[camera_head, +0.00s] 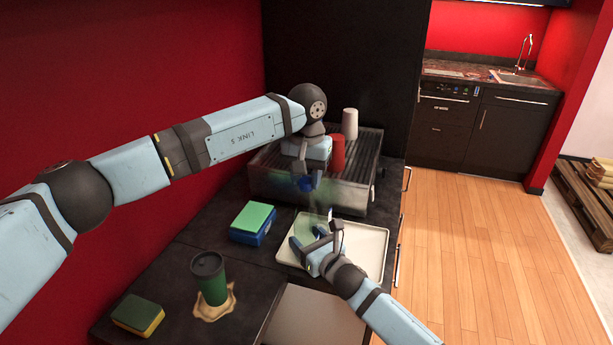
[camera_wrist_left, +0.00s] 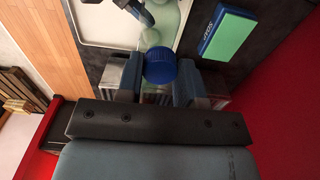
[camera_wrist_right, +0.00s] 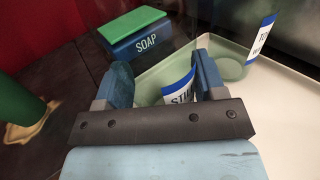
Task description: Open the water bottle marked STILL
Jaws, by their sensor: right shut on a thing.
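The pale green see-through bottle marked STILL (camera_wrist_right: 178,92) is between the fingers of my right gripper (camera_wrist_right: 155,85), which is shut on it over the tray. In the head view, my right gripper (camera_head: 318,245) is low at the tray. My left gripper (camera_wrist_left: 158,82) is higher, with a blue cap (camera_wrist_left: 160,67) between its fingers, touching both. The cap also shows in the head view (camera_head: 306,184), above the bottle and apart from it. A pale round bottle top (camera_wrist_left: 150,38) shows beyond the cap in the left wrist view. The bottle's lower part is partly hidden by my right fingers.
A cream tray (camera_head: 372,246) lies on the dark counter. A second blue-edged label (camera_wrist_right: 261,40) stands beyond the right gripper.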

